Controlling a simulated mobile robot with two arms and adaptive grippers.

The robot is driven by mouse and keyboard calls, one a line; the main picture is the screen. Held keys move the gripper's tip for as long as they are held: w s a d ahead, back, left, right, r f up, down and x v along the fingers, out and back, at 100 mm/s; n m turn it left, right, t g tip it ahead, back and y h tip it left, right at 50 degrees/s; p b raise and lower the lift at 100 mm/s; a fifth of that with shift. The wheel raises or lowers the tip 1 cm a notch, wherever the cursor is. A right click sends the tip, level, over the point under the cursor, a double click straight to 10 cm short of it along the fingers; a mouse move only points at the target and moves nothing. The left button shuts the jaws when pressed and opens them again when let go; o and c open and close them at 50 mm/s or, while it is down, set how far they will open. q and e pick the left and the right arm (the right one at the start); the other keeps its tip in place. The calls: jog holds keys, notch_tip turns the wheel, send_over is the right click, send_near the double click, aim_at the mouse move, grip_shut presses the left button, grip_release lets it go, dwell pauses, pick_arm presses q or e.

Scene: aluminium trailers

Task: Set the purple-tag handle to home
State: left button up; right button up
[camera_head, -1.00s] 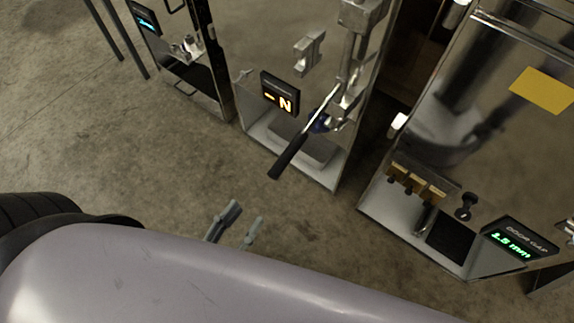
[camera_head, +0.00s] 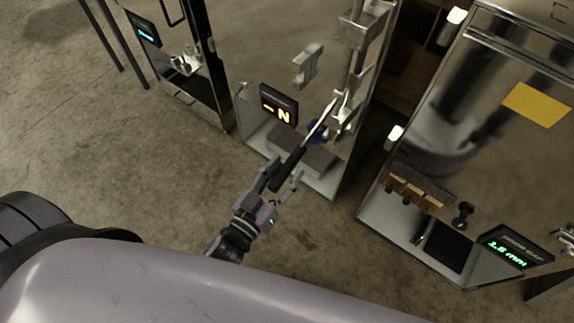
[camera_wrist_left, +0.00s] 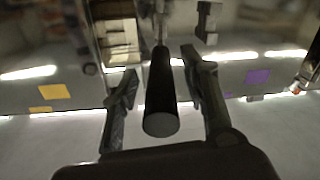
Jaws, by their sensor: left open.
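The handle is a metal lever with a black grip (camera_head: 290,166) that slants down and left from the middle trailer unit. In the left wrist view the grip (camera_wrist_left: 160,88) points end-on at the camera. My left gripper (camera_head: 283,178) is open around the grip's free end, one finger on each side. In the wrist view gaps show between the grip and both fingers (camera_wrist_left: 160,92). A purple tag (camera_wrist_left: 258,76) is on the metal panel right of the grip. A small blue part (camera_head: 317,129) sits by the lever's shaft. My right gripper is not in view.
A display (camera_head: 279,104) reading "N" is just left of the lever. A block-like bracket (camera_head: 307,65) is above it. At right stands a unit with brass parts (camera_head: 413,192), a yellow tag (camera_head: 536,104) and a door-gap display (camera_head: 503,253). The floor at left is clear.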

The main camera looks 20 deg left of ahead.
pick_arm(q)
jog(key=shift+w+d, duration=0.15)
jog(key=shift+w, duration=0.45)
jog(key=shift+c, duration=0.5)
grip_shut()
